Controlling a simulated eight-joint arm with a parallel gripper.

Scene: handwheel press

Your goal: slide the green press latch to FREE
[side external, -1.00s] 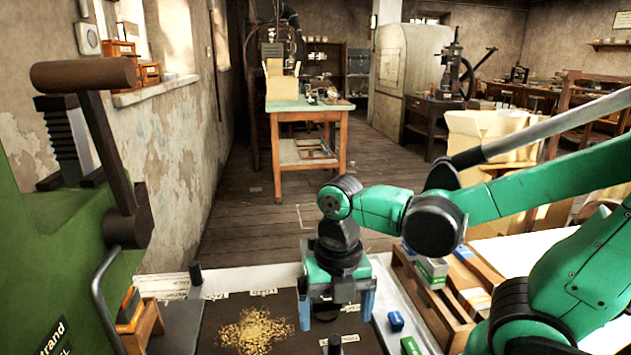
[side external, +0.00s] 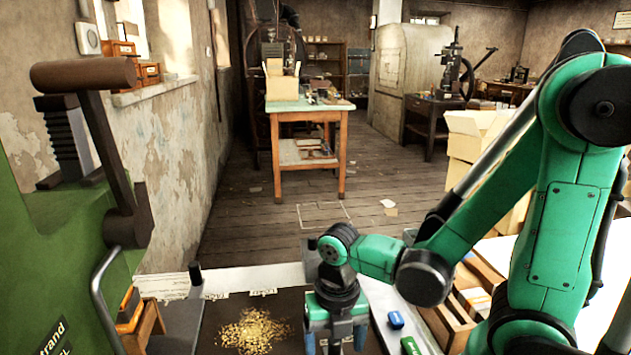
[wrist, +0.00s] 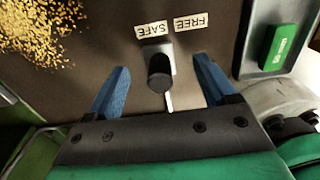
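In the wrist view a dark upright knob (wrist: 159,72) stands on a grey plate, beside the SAFE label (wrist: 153,30) and the FREE label (wrist: 190,22), which read upside down. It is nearer SAFE. I see no green on it, so I cannot tell if it is the named latch. My gripper (wrist: 165,88) is open, with one blue finger on each side of the knob and visible gaps. In the side view my gripper (side external: 335,340) is low over the dark mat (side external: 285,308), its lower part cut off by the frame edge.
Yellow granules (side external: 252,330) lie on the mat left of my gripper. A second dark knob (side external: 195,273) stands at the mat's back left. The green press (side external: 40,250) with its brown lever is at the left. A green box (wrist: 279,46) lies right of the labels.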

